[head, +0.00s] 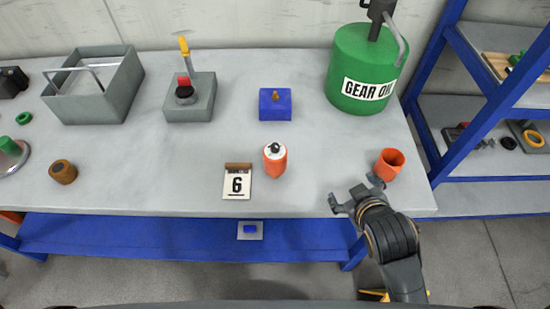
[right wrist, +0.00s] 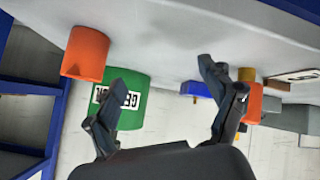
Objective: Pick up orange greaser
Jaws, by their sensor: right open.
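The orange greaser (head: 275,162), a small orange cylinder with a white top and a dark fitting, stands upright on the grey workbench (head: 320,165), just right of a card marked 6. In the right wrist view, an orange body that looks like the greaser (right wrist: 253,105) shows partly behind the right-hand finger. My right gripper (head: 355,192) is at the bench's front edge, to the right of the greaser and apart from it. Its fingers are spread in the right wrist view (right wrist: 160,98), with nothing between them. My left gripper is not in view.
An orange cup (head: 389,164) stands close beside my right gripper. The number card (head: 237,182) is left of the greaser; a blue block (head: 275,105) is behind it. A green gear oil can (head: 365,70) stands at the back right. A blue shelf (head: 480,110) is beyond the bench's right end.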

